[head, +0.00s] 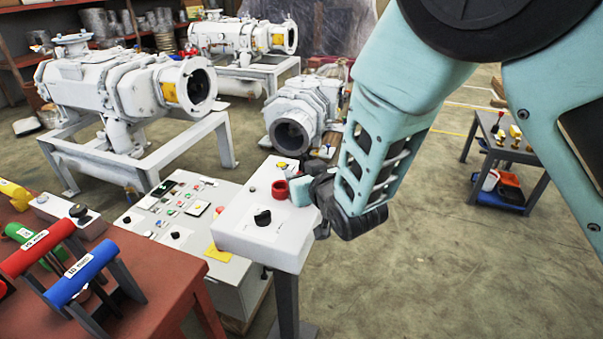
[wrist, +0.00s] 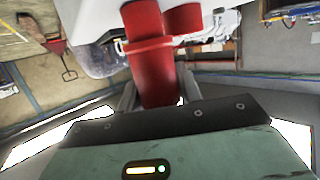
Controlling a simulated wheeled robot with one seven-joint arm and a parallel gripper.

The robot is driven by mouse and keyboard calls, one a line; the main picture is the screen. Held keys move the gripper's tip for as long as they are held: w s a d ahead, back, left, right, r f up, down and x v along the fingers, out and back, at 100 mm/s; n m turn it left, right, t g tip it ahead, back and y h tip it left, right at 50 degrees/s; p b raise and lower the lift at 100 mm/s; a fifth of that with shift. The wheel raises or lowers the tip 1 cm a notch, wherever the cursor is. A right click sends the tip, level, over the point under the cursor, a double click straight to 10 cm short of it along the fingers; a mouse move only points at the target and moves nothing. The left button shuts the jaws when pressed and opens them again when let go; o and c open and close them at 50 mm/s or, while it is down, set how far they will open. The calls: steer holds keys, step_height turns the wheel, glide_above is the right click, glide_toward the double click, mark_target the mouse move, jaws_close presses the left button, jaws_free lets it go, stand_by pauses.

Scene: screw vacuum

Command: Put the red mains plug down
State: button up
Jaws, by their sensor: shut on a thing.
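The red mains plug (wrist: 148,55) stands between the two fingers of my gripper (wrist: 158,95) in the wrist view, and the gripper is shut on it. A second short red cylinder (wrist: 182,20) shows beside it; I cannot tell whether it is part of the plug. In the head view a red piece (head: 279,189) shows at the back of a white control box (head: 240,238), right by my gripper (head: 300,191). My wrist hides the rest of the plug there. I cannot tell whether the plug touches the box.
The white box has a black knob (head: 262,217) and stands on a dark post. A button panel (head: 172,209) lies to its left. A red table (head: 150,300) at front left carries red, blue and green handled tools. White pumps stand behind. Floor to the right is clear up to a trolley (head: 512,150).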

steer(key=o, duration=1.1)
steer(key=shift+r+p, duration=0.25)
steer(key=shift+p, duration=0.1)
steer(key=s+d+r+n+g+h, duration=0.1)
steer(key=s+d+g, duration=0.3)
steer(key=s, duration=0.6)
steer(key=s+d+r+g+h, duration=0.2)
steer(key=s+d+g, duration=0.2)
steer(key=s, duration=0.7)
steer(key=s+d+r+n+g+h+b, duration=0.1)
steer(key=s+d+g, duration=0.4)
steer(key=s, duration=0.6)
steer(key=shift+s+d+r+n+h, duration=0.15)
steer(key=shift+d+n+h, duration=0.15)
steer(key=shift+d+h, duration=0.5)
